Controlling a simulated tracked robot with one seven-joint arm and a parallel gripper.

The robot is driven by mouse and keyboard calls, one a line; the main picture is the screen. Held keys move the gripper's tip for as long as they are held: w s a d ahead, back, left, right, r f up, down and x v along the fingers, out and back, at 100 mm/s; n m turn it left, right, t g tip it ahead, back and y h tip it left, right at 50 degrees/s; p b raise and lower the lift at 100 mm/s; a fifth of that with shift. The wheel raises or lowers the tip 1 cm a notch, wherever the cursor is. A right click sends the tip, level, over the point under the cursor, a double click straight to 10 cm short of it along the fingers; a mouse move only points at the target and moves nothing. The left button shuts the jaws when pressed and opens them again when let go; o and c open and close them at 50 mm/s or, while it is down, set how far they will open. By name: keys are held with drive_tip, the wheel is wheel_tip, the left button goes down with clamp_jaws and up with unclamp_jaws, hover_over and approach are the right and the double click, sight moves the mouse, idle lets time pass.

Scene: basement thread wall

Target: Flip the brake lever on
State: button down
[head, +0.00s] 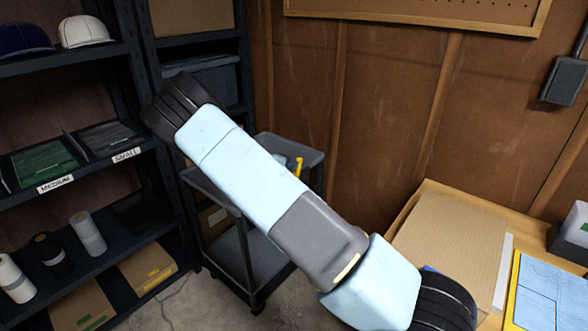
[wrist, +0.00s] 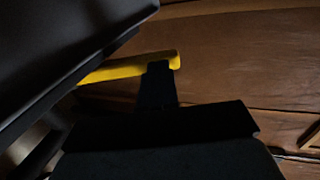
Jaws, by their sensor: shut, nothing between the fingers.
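A yellow bar, which looks like the brake lever (wrist: 110,70), runs from the edge of a dark panel to a rounded end in the wrist view. A small yellow part (head: 298,167) also shows at the right end of the grey cart (head: 305,152) in the head view, partly behind my arm. My gripper (wrist: 158,68) is a dark shape in the wrist view, with its fingers together and nothing between them. Its tips overlap the bar near its rounded end; I cannot tell whether they touch it. In the head view my arm hides part of the cart, and the gripper does not show.
A dark panel (wrist: 60,40) fills the upper left of the wrist view, close to my gripper. A dark shelf (head: 100,168) with caps, bins and rolls stands left of the cart. A wooden bench (head: 425,200) with a cardboard box (head: 455,240) is at the right. The brown wall is behind.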

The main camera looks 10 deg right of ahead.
drive_tip(key=shift+w+d+g+y, duration=0.3)
drive_tip(key=shift+w+d+y, duration=0.1)
drive_tip(key=shift+d, duration=0.15)
drive_tip(key=shift+w+d+g+y, duration=0.3)
drive_tip(key=shift+d+y, duration=0.1)
drive_tip(key=shift+d, duration=0.1)
drive_tip(key=shift+w+d+f+g+y, duration=0.25)
drive_tip(key=shift+w+d+g+y, duration=0.4)
drive_tip(key=shift+d, duration=0.2)
drive_tip(key=shift+w+d+f, duration=0.25)
drive_tip(key=shift+w+d, duration=0.05)
drive_tip(key=shift+d, duration=0.05)
drive_tip(key=shift+w+d, duration=0.1)
drive_tip(key=shift+d, duration=0.25)
approach(298, 160)
drive_tip(key=shift+r, duration=0.8)
